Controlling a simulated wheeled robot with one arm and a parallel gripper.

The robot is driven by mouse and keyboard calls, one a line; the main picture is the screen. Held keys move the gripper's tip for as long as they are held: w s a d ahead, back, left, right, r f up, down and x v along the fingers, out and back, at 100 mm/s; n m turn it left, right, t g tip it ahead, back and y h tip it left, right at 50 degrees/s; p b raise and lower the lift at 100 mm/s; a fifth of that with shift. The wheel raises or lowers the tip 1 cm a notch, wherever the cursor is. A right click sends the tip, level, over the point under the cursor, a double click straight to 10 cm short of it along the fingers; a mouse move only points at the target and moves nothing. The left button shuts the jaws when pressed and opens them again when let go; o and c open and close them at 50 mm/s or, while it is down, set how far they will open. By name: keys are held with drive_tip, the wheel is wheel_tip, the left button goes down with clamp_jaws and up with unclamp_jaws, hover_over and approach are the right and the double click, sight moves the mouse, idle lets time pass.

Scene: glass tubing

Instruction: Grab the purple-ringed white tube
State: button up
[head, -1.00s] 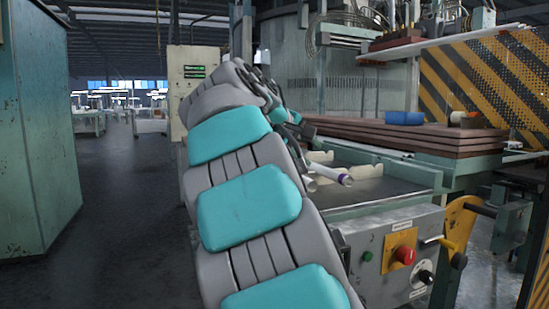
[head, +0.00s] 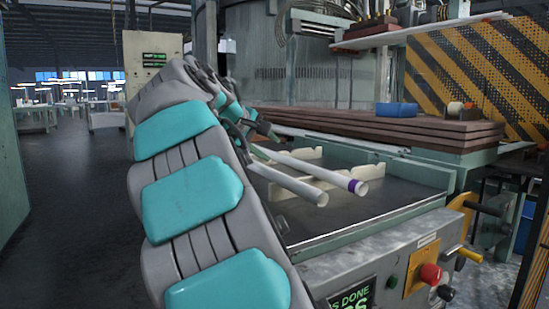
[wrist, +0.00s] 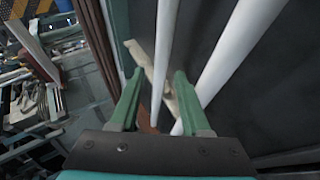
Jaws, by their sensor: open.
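The purple-ringed white tube (head: 345,181) lies across cream notched supports (head: 262,190) on a dark bed, its ringed open end toward me. A plain white tube (head: 298,187) lies beside it, to its left. My gripper (head: 265,130) is at the tubes' far end in the head view, partly hidden by my arm. In the wrist view my gripper (wrist: 157,78) is open and empty. One white tube (wrist: 167,45) runs between its fingers in the picture, on the side nearer the brown boards. The other tube (wrist: 235,50) passes behind the right finger. No ring shows there.
Stacked brown boards (head: 390,136) with a blue box (head: 397,110) stand behind the bed (head: 385,205). A control panel with a red button (head: 430,274) and yellow-handled lever is at the front right. Open floor (head: 75,200) is at left.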

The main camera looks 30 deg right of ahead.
sight(281, 158)
drive_tip(key=x, duration=0.6)
drive_tip(key=shift+d+f, duration=0.15)
drive_tip(key=shift+f, duration=0.15)
drive_tip(key=shift+c, duration=0.4)
clamp_jaws()
